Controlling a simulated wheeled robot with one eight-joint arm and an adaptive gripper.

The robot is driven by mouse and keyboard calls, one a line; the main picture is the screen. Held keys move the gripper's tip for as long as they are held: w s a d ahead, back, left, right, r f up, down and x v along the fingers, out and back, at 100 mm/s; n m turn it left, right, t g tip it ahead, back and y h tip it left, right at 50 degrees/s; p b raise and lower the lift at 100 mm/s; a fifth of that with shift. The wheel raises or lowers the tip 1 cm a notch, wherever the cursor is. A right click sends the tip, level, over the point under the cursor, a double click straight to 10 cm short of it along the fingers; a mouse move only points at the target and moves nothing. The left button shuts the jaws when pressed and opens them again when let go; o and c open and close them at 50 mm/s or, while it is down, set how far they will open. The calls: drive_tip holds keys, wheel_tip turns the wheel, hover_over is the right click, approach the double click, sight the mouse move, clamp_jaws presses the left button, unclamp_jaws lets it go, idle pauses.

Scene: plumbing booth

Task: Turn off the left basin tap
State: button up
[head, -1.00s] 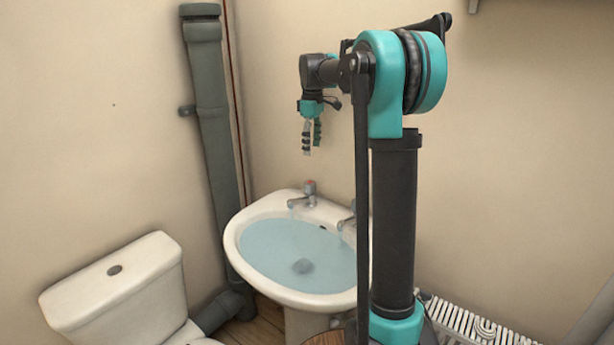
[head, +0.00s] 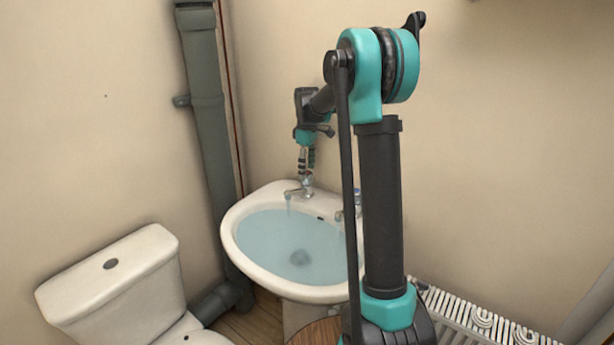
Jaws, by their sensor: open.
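The left basin tap (head: 303,190) stands on the back left rim of the white basin (head: 236,255). A thin stream of water seems to fall from its spout. My gripper (head: 306,172) points down over this tap, with its fingers at the tap's head. The fingers hide most of the head, and I cannot tell whether they touch it. My gripper is open. The right tap (head: 357,197) has a blue top and is partly hidden behind my arm. Bluish water (head: 290,238) stands in the basin.
A white toilet cistern (head: 115,285) stands at the lower left. A grey-green soil pipe (head: 208,140) runs up the corner left of the basin. A white radiator (head: 470,325) is at the lower right. A round wooden top (head: 317,332) shows below the basin.

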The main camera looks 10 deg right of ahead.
drive_tip(key=shift+f, duration=1.6)
drive_tip(key=c, duration=1.2)
